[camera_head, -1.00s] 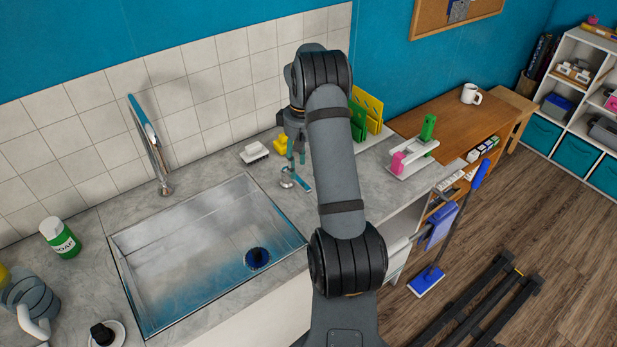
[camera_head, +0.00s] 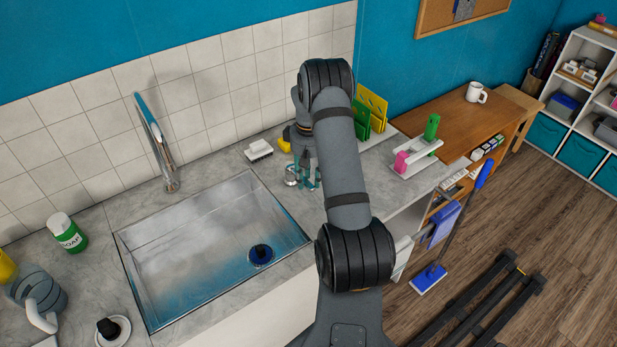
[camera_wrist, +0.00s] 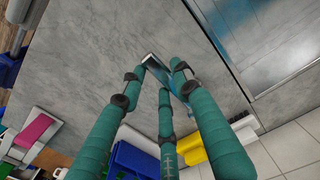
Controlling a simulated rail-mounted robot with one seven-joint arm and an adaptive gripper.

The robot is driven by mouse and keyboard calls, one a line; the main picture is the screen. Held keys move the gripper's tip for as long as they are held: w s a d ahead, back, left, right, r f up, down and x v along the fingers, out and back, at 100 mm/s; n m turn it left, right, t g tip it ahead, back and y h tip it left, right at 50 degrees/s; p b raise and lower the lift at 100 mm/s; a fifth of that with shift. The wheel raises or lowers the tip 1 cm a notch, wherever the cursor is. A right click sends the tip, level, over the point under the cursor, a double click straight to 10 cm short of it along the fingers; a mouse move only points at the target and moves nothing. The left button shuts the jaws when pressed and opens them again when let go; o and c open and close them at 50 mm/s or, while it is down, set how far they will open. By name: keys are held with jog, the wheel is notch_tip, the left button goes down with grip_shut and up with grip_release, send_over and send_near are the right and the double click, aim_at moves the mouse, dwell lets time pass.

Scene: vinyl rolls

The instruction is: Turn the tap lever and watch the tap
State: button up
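The chrome tap (camera_head: 157,145) with a blue-tinted spout stands at the back of the sink (camera_head: 152,326); I see no water stream from it. The tap lever (camera_head: 291,177) is on the counter to the right of the sink, partly hidden by my gripper (camera_head: 306,180). My gripper is low over the counter at the lever.
A white brush (camera_head: 259,150) and a yellow item (camera_head: 284,145) lie behind the gripper. Green and yellow boards (camera_head: 371,108) and a white rack (camera_head: 414,158) stand to the right. A soap bottle (camera_head: 68,233) is left of the sink.

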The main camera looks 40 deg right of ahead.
jog(key=c, duration=0.6)
grip_shut()
